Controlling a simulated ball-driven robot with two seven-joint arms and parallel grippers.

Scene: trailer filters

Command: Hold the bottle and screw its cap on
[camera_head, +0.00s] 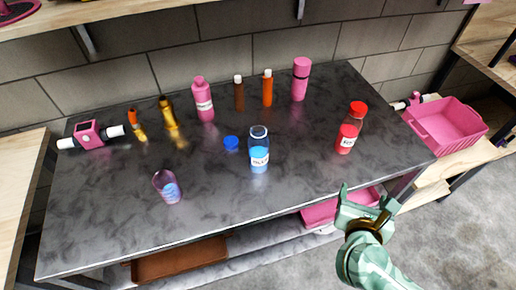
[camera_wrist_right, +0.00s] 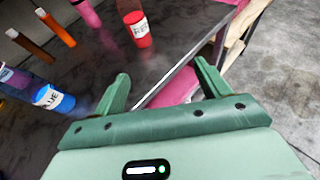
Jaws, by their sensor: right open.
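A clear bottle with blue contents and a label reading BLUE (camera_head: 259,158) stands upright and uncapped in the middle of the dark table (camera_head: 110,215). A blue cap (camera_head: 231,143) lies on the table just left of it, apart from it. In the right wrist view the blue bottle (camera_wrist_right: 52,99) shows at the left edge. My right gripper (camera_head: 367,200) is open and empty, off the table's front right edge, well to the right of the bottle. Its two fingers (camera_wrist_right: 163,72) stand apart with nothing between them. My left gripper is not in view.
A red bottle with a red cap (camera_head: 347,137) stands at right. Pink bottles (camera_head: 204,103), amber bottles and a pink valve-like part (camera_head: 88,134) line the back. A pink crate (camera_head: 450,125) sits beyond the right edge.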

